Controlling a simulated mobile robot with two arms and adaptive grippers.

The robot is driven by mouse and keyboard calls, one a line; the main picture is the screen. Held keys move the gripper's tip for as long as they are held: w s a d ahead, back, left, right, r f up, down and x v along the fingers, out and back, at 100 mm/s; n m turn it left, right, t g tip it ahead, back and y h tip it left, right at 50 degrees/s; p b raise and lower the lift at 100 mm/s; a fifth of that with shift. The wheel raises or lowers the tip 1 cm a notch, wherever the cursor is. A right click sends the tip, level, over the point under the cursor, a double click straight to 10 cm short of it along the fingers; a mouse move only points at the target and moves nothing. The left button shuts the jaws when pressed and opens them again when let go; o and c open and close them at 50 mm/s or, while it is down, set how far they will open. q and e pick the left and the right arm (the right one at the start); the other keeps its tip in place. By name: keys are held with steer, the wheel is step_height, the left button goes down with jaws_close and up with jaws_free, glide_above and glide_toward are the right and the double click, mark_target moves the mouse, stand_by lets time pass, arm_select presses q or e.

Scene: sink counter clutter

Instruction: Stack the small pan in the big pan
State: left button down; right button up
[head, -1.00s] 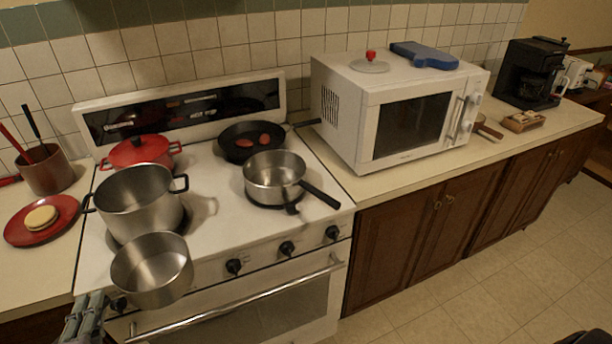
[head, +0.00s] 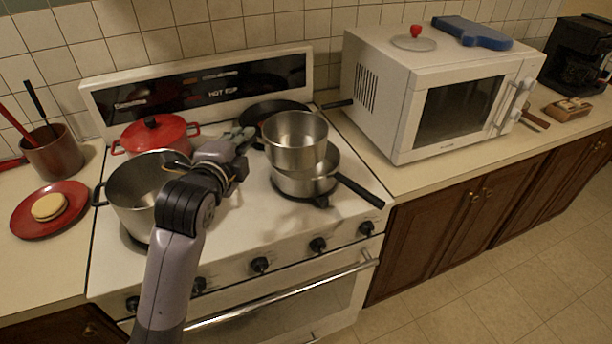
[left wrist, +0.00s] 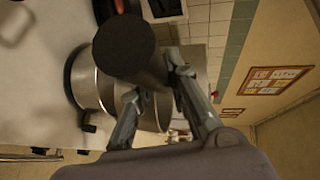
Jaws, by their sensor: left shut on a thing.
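The small pan (head: 294,136), a bare steel pan, is held by my left gripper (head: 245,138) at its left side. In the head view it appears above the big pan (head: 309,181), overlapping its upper part; whether they touch is unclear. The big pan is steel with a black handle pointing right and front, and sits on the front right burner. In the left wrist view, the left fingers (left wrist: 156,90) close around a dark round handle (left wrist: 124,46), whose end faces the camera. The big pan's inside is mostly hidden. My right gripper is not in view.
A tall steel pot (head: 133,203) stands at the front left of the stove, partly behind my left arm. A red lidded pot (head: 153,134) and a black skillet (head: 262,110) are behind. A white microwave (head: 385,100) stands close on the right.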

arm_select(q)
steer(key=w+d+r, duration=0.2)
steer(key=w+r, duration=0.5)
steer(key=r, duration=0.1)
step_height(320, 180, down, 20)
steer(key=p, duration=0.1)
steer(key=shift+s+d+h, duration=0.15)
steer(key=shift+h, duration=0.15)
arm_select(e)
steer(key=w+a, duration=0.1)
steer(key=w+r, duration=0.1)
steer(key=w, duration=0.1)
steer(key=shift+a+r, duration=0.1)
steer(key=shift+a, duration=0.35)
arm_select(q)
steer(key=shift+f, duration=0.2)
steer(key=c, duration=2)
jaws_free()
steer(key=shift+f, duration=0.15)
steer(key=o, duration=0.5)
steer(key=shift+c, duration=0.2)
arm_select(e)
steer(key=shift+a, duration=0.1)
